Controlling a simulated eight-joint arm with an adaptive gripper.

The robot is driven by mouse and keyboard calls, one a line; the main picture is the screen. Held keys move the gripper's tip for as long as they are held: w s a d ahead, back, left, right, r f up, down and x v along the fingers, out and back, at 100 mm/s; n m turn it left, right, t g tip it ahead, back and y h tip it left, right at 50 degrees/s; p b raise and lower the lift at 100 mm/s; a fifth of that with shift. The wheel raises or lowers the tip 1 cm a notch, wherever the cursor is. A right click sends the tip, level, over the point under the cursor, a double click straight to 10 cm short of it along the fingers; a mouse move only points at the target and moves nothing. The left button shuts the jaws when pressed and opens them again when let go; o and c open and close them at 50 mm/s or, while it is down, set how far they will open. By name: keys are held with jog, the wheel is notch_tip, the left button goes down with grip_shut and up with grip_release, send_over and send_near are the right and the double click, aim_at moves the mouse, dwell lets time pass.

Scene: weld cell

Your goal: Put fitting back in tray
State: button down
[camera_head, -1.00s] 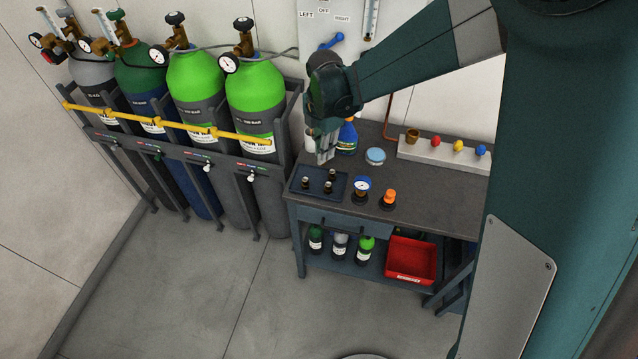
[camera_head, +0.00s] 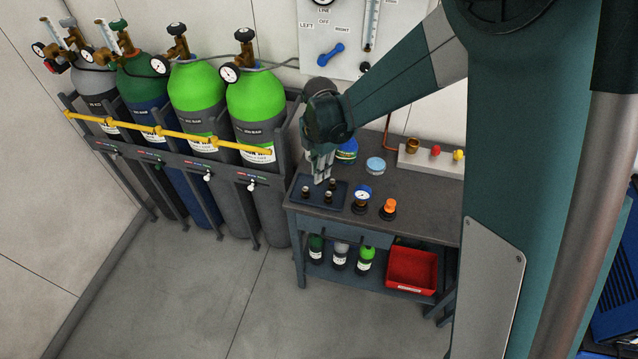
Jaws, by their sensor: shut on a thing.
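The dark blue tray (camera_head: 341,202) lies at the left end of the workbench. Several small dark fittings with brownish tops stand in it, among them a left one (camera_head: 306,191), a front one (camera_head: 328,197) and a right one (camera_head: 333,184). My gripper (camera_head: 321,179) points down over the back part of the tray, close above it. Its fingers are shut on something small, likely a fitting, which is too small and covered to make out. I cannot tell whether it touches the tray floor.
A blue-topped gauge (camera_head: 362,197) and an orange-knobbed part (camera_head: 389,208) stand right of the tray. A blue bottle (camera_head: 347,151) and a round tin (camera_head: 375,166) are behind. Gas cylinders (camera_head: 255,105) stand left of the bench (camera_head: 425,200). A red bin (camera_head: 411,270) sits below.

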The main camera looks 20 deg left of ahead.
jog(key=shift+f, duration=1.05)
jog(key=shift+f, duration=1.85)
jog(key=shift+f, duration=0.25)
jog(key=c, duration=2.4)
grip_release()
jog(key=shift+r, duration=0.1)
jog(key=shift+r, duration=0.1)
jog(key=shift+r, duration=6.05)
